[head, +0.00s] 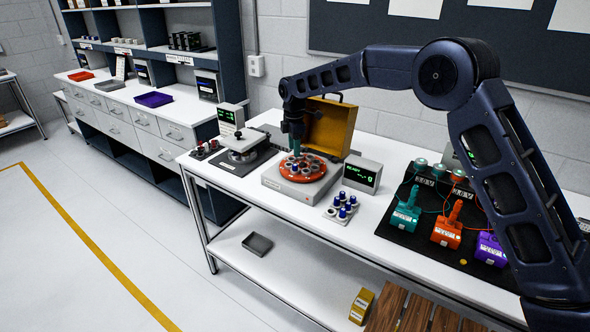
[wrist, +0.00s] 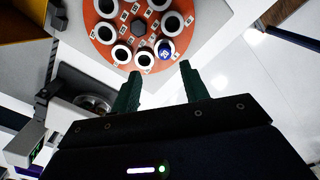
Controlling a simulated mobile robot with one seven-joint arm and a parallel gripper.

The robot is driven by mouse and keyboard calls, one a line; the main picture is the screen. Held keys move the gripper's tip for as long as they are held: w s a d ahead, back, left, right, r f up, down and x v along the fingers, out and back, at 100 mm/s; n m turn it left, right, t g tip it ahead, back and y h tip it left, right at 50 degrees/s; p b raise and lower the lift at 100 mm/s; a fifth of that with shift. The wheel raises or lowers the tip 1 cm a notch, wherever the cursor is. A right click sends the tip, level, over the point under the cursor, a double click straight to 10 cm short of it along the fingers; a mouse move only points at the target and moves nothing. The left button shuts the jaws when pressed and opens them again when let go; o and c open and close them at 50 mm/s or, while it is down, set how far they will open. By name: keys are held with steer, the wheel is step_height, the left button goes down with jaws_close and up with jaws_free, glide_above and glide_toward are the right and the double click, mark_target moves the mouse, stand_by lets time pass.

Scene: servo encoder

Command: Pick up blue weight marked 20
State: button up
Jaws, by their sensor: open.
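An orange round plate (head: 272,173) with a ring of white cups sits on a grey device on the bench; it also shows in the wrist view (wrist: 103,50). One cup near the plate's lower right holds a blue-topped weight (wrist: 165,50) with a white mark too small to read surely. Several more blue-topped weights (head: 342,208) stand on a small white holder to the right of the plate. My gripper (head: 296,143) is over the plate, pointing down. In the wrist view its green fingers (wrist: 160,71) are apart and empty, just short of the blue weight in the picture.
A yellow open case (head: 327,127) stands close behind the plate. A display box (head: 362,175) is to its right and a balance (head: 243,145) to its left. A black mat (head: 425,235) with teal, orange and purple devices lies farther right. The bench's front edge is near.

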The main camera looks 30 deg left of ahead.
mark_target(295, 165)
steer(key=shift+s+d+f, duration=0.15)
steer(key=shift+f, duration=1.45)
steer(key=shift+s+d+f, duration=0.1)
steer(key=shift+d+f, duration=0.05)
steer(key=shift+f, duration=1.45)
jaws_close()
